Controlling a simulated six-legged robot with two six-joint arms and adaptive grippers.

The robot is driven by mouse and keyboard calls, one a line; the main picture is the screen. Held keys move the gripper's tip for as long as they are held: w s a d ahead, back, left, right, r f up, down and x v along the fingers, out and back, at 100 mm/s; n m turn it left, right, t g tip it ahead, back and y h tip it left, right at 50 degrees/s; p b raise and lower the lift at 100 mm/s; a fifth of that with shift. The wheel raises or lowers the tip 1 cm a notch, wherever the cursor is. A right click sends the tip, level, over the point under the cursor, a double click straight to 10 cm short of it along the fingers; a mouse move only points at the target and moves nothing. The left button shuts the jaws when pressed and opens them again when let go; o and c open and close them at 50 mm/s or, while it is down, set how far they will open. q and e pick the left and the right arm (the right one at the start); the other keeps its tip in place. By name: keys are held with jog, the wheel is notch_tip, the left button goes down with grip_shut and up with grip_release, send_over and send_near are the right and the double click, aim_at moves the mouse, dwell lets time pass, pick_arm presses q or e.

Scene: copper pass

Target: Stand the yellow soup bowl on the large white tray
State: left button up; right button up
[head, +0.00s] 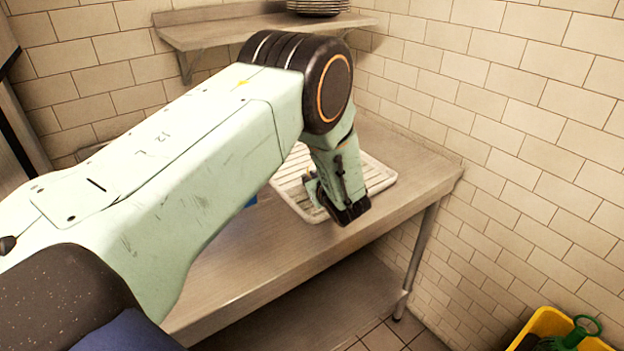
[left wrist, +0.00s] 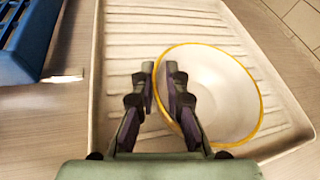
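The soup bowl (left wrist: 238,92), white inside with a yellow rim, sits upright on the large white tray (left wrist: 118,50) in the left wrist view. The tray is ribbed and also shows on the steel table in the head view (head: 379,176). My left gripper (left wrist: 160,68) is at the bowl's left side, with the rim passing between its fingertips. The fingers are a little apart, and a narrow gap shows between them. In the head view my left gripper (head: 345,212) is over the tray's front part, and the bowl is hidden there. My right gripper is out of view.
A blue slatted container (left wrist: 22,38) stands left of the tray, apart from it. The steel table (head: 245,270) has bare room in front. A wall shelf (head: 215,34) with stacked plates (head: 318,7) is behind. A yellow bin (head: 552,325) is at lower right.

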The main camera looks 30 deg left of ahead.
pick_arm(q)
jog(key=o, duration=0.3)
jog(key=shift+s+a, duration=0.2)
jog(key=shift+o, duration=0.2)
jog(key=shift+w+d, duration=0.15)
jog(key=shift+d, duration=0.05)
jog(key=shift+r, duration=0.2)
jog(key=v, duration=1)
jog(key=shift+d+r, duration=0.15)
jog(key=shift+d, duration=0.05)
jog(key=shift+s+d+r, duration=0.25)
jog(key=shift+s+d, duration=0.2)
jog(key=shift+s, duration=0.2)
